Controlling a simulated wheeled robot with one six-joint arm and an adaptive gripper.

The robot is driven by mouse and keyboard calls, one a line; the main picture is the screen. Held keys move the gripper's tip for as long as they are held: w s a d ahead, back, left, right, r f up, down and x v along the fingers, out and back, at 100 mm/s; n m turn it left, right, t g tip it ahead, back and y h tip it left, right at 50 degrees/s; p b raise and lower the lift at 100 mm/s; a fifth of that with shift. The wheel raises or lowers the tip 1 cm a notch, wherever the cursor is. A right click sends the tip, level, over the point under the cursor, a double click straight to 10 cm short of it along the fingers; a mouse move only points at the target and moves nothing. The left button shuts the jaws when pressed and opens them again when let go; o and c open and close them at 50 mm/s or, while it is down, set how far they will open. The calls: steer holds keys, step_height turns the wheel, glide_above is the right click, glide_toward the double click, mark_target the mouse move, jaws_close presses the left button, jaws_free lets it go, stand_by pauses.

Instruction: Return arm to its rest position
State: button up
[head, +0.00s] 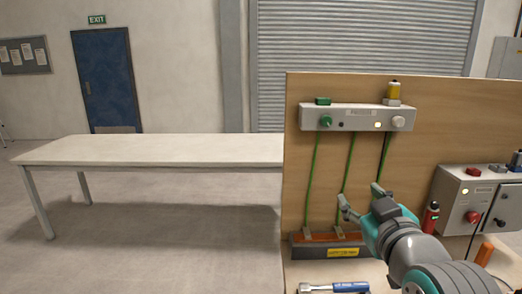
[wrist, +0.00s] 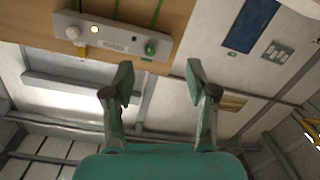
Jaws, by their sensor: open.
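My gripper (head: 361,201) is at the right of the head view, in front of the wooden panel (head: 420,130). Its two fingers are spread apart with nothing between them. In the wrist view my gripper (wrist: 160,85) also shows open and empty, with its fingertips apart from the grey control bar (wrist: 115,38). In the head view the control bar (head: 358,117) is fixed high on the panel, above my gripper. Green cords hang from it to an orange-brown base block (head: 325,246), and my arm hides part of the panel and bench.
A grey control box (head: 474,202) with a red knob stands right of my arm. A blue-handled tool (head: 335,287) and an orange handle (head: 485,253) are near the front. A long white table (head: 150,150) stands at left, with open floor before it.

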steer(key=s+f+m, duration=0.1)
steer(key=s+f, duration=0.3)
steer(key=f, duration=0.6)
steer(key=s+f+g, duration=0.1)
steer(key=s+f, duration=0.3)
steer(key=f, duration=0.6)
steer(key=s+f+m, duration=0.1)
steer(key=s+f, duration=0.4)
steer(key=f, duration=0.5)
steer(key=s+f+m, duration=0.1)
steer(key=s+f, duration=0.3)
steer(key=s, duration=1.1)
steer(key=s+f+m+g, duration=0.1)
steer(key=s+f, duration=0.2)
steer(key=s, duration=1.2)
steer(key=shift+f+h, duration=0.3)
steer(key=shift+f, duration=0.05)
steer(key=shift+s+a, duration=0.1)
